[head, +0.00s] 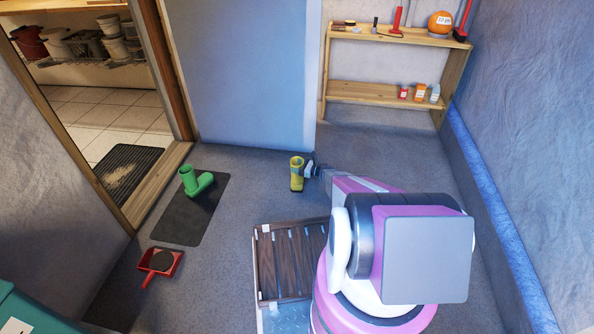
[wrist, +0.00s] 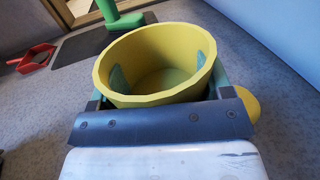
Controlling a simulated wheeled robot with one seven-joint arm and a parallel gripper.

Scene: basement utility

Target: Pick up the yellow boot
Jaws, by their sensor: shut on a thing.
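The yellow boot (head: 297,174) is upright near the pale blue door, in the middle of the head view. My gripper (head: 311,170) reaches it from the right and is shut on its upper shaft. In the wrist view the boot's round open top (wrist: 155,65) fills the middle, with my gripper's fingers (wrist: 160,85) on both sides of the shaft. Part of the boot's toe shows at the right in the wrist view. I cannot tell whether the sole touches the floor.
A green boot (head: 194,181) is on a dark mat (head: 180,220) to the left. A red dustpan (head: 160,264) lies in front of it. A slatted wooden piece (head: 290,262) is nearer me. A wooden shelf (head: 385,95) stands at the back right. Floor around the boot is clear.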

